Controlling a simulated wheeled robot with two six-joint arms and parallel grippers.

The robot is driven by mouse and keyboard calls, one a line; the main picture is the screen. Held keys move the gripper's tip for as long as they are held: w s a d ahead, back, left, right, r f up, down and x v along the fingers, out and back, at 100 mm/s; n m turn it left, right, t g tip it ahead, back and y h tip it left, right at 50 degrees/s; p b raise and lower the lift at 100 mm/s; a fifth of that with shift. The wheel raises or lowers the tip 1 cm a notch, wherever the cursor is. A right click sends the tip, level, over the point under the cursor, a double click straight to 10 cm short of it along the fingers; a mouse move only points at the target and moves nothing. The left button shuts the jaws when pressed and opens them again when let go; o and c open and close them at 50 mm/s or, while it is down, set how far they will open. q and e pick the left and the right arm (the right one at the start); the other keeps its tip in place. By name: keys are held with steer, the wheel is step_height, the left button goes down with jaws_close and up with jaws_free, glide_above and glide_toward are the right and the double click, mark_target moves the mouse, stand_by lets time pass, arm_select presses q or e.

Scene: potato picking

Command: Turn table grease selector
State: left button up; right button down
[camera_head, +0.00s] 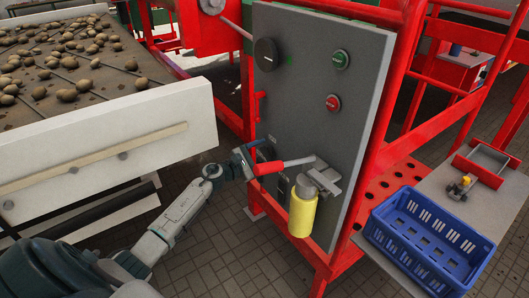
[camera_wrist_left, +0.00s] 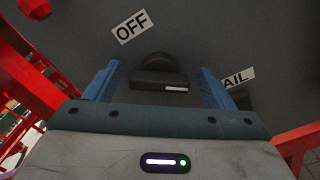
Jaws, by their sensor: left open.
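The grease selector (camera_wrist_left: 160,78) is a black rotary knob with a white mark on its bar, on the grey panel. In the left wrist view it lies between my two open blue fingers, with a gap on each side. An "OFF" label (camera_wrist_left: 132,26) is at its upper left. A label reading "AIL" (camera_wrist_left: 236,78), partly hidden by a finger, is at its right. My left gripper (camera_head: 252,150) is at the lower left of the grey panel (camera_head: 318,100) in the head view, where it hides the selector. My right gripper is not in view.
A grease pump with a red-handled lever (camera_head: 270,168) and yellow cylinder (camera_head: 303,212) is right beside my left gripper. Above are a black knob (camera_head: 266,54), a green button (camera_head: 341,59) and a red button (camera_head: 333,103). A blue crate (camera_head: 428,238) stands right.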

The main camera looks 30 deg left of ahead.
arm_select(q)
steer(key=shift+w, duration=0.1)
steer(key=c, duration=1)
